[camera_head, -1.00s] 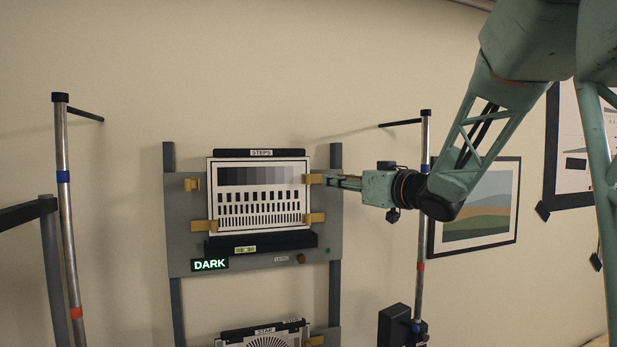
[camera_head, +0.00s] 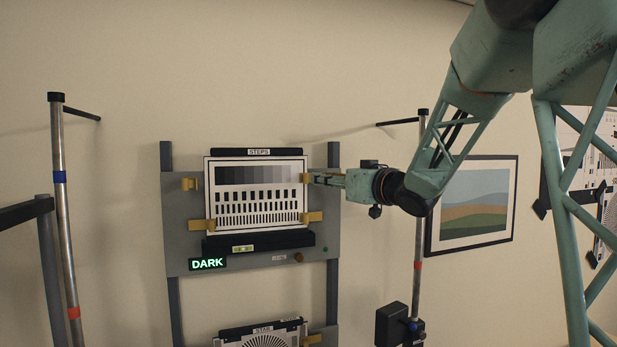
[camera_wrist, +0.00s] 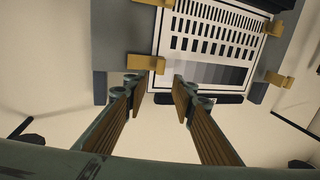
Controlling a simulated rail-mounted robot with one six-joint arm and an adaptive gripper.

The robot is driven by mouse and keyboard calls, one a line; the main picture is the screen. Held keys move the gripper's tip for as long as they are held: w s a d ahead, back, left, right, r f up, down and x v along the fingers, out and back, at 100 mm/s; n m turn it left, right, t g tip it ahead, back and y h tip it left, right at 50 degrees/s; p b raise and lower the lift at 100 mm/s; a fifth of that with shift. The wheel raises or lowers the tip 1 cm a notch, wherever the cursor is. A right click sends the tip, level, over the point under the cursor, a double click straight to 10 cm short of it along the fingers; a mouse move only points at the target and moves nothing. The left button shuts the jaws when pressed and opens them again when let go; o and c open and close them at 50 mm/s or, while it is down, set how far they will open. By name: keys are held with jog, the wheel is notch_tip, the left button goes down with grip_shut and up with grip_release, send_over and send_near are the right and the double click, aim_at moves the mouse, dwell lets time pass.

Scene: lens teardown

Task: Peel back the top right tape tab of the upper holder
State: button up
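The upper holder (camera_head: 182,240) is a grey panel bearing a chart labelled STEPS (camera_head: 256,177). The top right tape tab (camera_wrist: 143,63) is yellow; in the wrist view, which is upside down, it sits at the chart's corner, just beyond my fingertips. My gripper (camera_wrist: 159,86) is open and empty, its two fingers spread. The top left tab (camera_head: 190,184) stands clear of the chart's edge. The bottom left (camera_head: 202,225) and bottom right (camera_head: 312,217) tabs lap the chart.
A lit DARK sign (camera_head: 207,264) and a black ledge (camera_head: 262,242) are below the chart. A lower holder with a STAR chart (camera_head: 265,340) is underneath. A metal pole (camera_head: 419,240) stands right of the holder, close to my arm. A framed picture (camera_head: 474,205) hangs behind.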

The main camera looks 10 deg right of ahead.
aim_at(307, 176)
jog(key=shift+p+x, duration=0.6)
jog(key=shift+x, duration=3.9)
grip_shut()
